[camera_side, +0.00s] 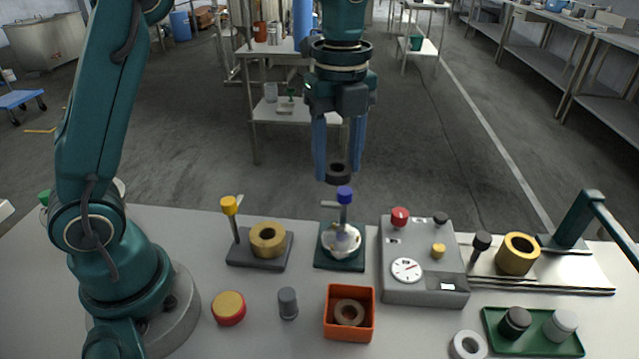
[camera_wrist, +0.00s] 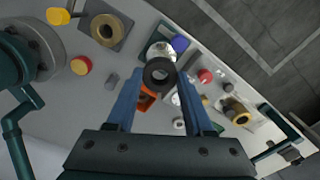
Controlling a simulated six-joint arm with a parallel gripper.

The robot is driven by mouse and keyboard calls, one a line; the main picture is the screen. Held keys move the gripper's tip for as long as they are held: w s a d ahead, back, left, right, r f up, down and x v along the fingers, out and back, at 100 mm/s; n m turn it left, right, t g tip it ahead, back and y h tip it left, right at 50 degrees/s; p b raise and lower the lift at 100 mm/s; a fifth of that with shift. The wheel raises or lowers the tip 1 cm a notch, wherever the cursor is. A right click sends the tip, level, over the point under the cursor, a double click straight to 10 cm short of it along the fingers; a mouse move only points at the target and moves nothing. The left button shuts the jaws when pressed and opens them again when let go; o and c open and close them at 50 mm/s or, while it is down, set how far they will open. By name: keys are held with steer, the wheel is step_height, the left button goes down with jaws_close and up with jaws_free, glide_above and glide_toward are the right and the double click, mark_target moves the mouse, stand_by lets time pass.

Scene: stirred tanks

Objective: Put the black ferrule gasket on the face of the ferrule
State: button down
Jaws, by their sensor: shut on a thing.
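My gripper (camera_side: 338,178) points down with its blue fingers shut on the black ferrule gasket (camera_side: 338,171), a thick ring held in the air. The ring also shows between the fingertips in the wrist view (camera_wrist: 159,72). Below it stands a pale metal fitting (camera_side: 341,242) on a dark green base (camera_side: 340,264), with a blue-capped post (camera_side: 344,196) beside it; it looks like the ferrule, but I cannot tell for sure. In the wrist view the gasket partly covers this fitting (camera_wrist: 160,51). The gasket is apart from it.
A brass ring on a grey base (camera_side: 267,240) with a yellow-knobbed post (camera_side: 229,206) stands left. A grey gauge box (camera_side: 425,285) stands right. In front are an orange bin with a ring (camera_side: 349,333) and a green tray (camera_side: 540,347). A brass cylinder (camera_side: 517,254) stands far right.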

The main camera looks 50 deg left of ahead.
steer(key=s+a+r+n, duration=0.1)
steer(key=s+a+n, duration=0.2)
steer(key=n, duration=0.8)
steer(key=s+a+r+n, duration=0.1)
steer(key=s+a+n, duration=0.15)
steer(key=n, duration=0.75)
steer(key=s+d+f+m, duration=0.2)
steer(key=d+f+m, duration=0.1)
steer(key=d, duration=0.5)
steer(key=s+d+f+m, duration=0.3)
steer(key=d+f, duration=0.2)
steer(key=d, duration=0.4)
steer(key=s+d+f+m, duration=0.2)
steer(key=d+f, duration=0.2)
steer(key=d, duration=0.5)
steer(key=shift+s+d+f+m, duration=0.15)
steer(key=shift+f+m, duration=0.15)
steer(key=shift+m, duration=0.1)
steer(key=shift+f, duration=2)
steer(key=shift+c, duration=1.4)
jaws_free()
steer(key=shift+f, duration=0.15)
